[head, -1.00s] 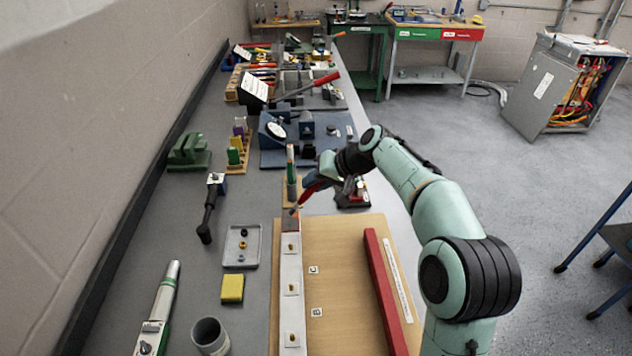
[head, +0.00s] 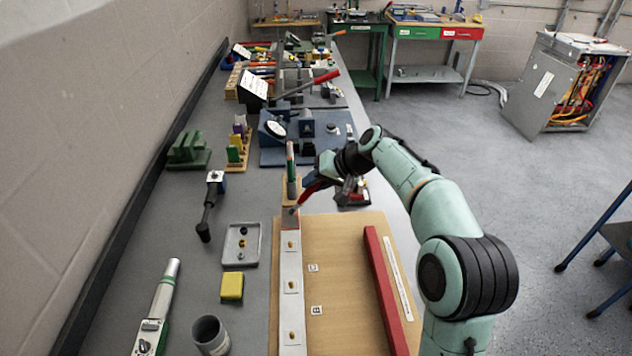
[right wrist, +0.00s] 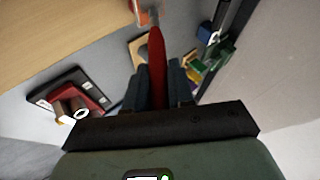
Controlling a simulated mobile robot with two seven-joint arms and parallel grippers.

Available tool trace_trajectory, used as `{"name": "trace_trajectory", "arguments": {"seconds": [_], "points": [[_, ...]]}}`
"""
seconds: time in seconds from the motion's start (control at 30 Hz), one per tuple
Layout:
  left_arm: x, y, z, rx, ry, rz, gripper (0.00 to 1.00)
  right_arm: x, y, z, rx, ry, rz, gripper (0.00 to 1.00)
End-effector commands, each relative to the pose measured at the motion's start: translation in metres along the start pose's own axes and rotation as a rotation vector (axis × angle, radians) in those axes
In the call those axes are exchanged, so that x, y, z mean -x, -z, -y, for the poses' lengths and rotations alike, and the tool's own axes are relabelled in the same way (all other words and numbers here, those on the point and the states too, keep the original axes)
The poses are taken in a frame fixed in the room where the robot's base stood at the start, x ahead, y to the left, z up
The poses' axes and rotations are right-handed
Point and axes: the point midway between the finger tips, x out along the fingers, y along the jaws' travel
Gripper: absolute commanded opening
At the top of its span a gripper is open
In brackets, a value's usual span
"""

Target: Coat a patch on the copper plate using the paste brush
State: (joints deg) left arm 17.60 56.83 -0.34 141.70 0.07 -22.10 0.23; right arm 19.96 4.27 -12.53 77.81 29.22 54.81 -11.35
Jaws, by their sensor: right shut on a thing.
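The paste brush has a red handle (head: 313,190) that slants down to the left. My right gripper (head: 327,178) is shut on this handle. In the right wrist view the red handle (right wrist: 157,65) stands between the dark fingers (right wrist: 160,88). The copper plate (head: 289,223) is the brownish piece at the far end of the pale bar. The brush's head end is at the plate; I cannot tell whether the bristles touch it. Any coated patch is too small to make out. My left gripper is not in view.
The pale bar (head: 291,310) lies along the left of a wooden board (head: 345,290), with a red bar (head: 385,290) at right. A holder with upright tools (head: 291,183) stands just beyond the plate. A grey tray (head: 240,260), yellow block (head: 232,287) and grey cup (head: 210,335) are to the left.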

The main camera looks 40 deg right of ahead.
Motion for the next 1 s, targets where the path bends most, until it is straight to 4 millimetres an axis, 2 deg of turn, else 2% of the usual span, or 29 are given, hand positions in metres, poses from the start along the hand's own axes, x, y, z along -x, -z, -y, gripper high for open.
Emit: {"name": "trace_trajectory", "arguments": {"seconds": [0.17,0.7,1.0], "points": [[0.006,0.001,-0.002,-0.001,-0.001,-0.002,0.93,-0.002,0.006,0.0,-0.001,0.0,0.0,0.0],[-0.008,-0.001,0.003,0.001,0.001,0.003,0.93,0.004,-0.01,0.001,-0.001,0.0,0.001,0.0],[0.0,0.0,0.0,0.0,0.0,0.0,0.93,0.001,-0.001,0.001,-0.001,-0.002,0.001,0.0]]}}
